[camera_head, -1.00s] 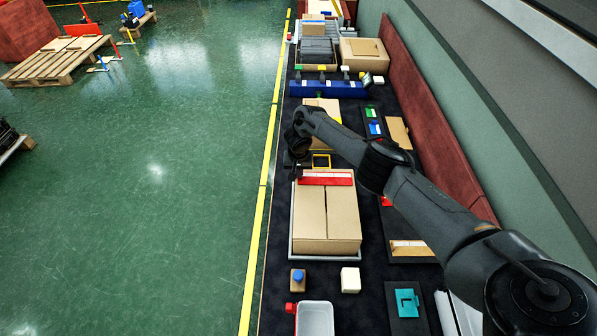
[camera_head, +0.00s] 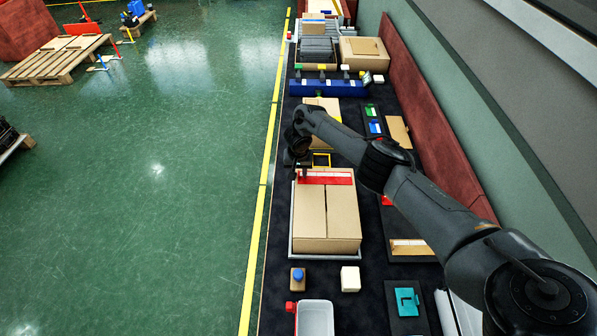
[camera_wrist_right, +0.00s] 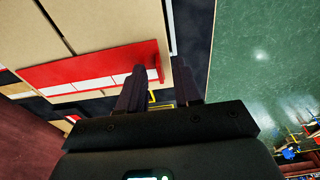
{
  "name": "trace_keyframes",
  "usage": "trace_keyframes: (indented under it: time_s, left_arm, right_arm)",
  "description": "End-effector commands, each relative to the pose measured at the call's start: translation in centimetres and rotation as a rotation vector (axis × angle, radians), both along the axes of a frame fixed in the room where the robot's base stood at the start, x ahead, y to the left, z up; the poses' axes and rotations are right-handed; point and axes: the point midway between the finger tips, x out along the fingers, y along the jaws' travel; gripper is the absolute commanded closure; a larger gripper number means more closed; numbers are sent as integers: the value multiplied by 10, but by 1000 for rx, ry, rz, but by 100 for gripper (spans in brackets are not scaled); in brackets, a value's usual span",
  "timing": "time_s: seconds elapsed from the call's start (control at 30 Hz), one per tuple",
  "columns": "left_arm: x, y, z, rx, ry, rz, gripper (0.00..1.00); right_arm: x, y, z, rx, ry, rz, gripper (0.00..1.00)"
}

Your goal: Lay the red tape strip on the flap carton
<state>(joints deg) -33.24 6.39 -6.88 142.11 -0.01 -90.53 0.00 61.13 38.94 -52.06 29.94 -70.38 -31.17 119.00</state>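The flap carton (camera_head: 326,222) is a closed brown box on a light tray on the dark bench. The red tape strip (camera_head: 326,179), with a white band along it, lies across the carton's far end. In the right wrist view the strip (camera_wrist_right: 85,70) looks flat on the carton (camera_wrist_right: 75,25), with a small upright red tab at its end. My right gripper (camera_head: 301,172) is at the strip's left end. In the wrist view its two fingers (camera_wrist_right: 160,86) stand apart, with the tab end near the gap between them. My left gripper is out of view.
A yellow frame (camera_head: 321,160) and another brown carton (camera_head: 322,108) lie beyond the flap carton. A red wall (camera_head: 440,125) borders the right.

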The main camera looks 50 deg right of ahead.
Motion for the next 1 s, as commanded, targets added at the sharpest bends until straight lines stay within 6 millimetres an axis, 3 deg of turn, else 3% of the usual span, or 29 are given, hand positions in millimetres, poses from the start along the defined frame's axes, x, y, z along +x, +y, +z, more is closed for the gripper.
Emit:
trace_keyframes:
  time_s: [0.6, 1.0]
  left_arm:
    - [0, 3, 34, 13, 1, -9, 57]
    - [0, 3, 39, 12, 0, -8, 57]
  right_arm:
    - [-8, 10, 91, -2, -1, 1, 67]
    - [-10, 12, 105, -1, -1, -1, 67]
